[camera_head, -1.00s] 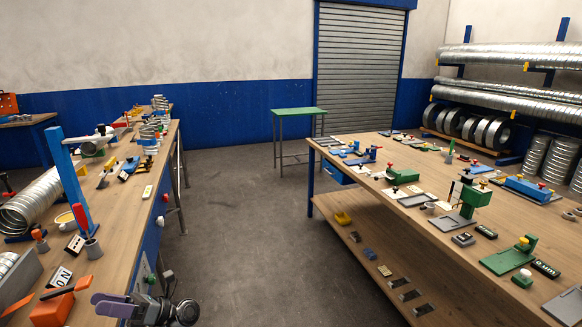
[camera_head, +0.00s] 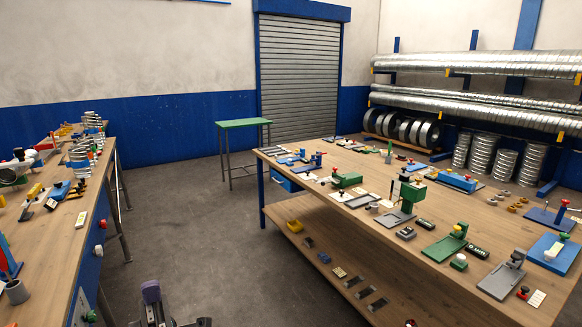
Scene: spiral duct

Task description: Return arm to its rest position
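My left gripper (camera_head: 153,295) shows at the bottom edge, left of centre, with purple and grey parts. It is over the floor gap between the two workbenches. Its fingers are seen end-on and partly cut off, so I cannot tell whether they are open or shut. I see nothing clearly held in it. My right gripper is not in view.
The left workbench (camera_head: 52,248) carries tools and duct rings. The right workbench (camera_head: 335,207) holds several small fixtures and has a lower shelf (camera_head: 325,285). A green table (camera_head: 243,123) stands behind the clear floor (camera_head: 190,225). Duct racks (camera_head: 470,90) line the right wall.

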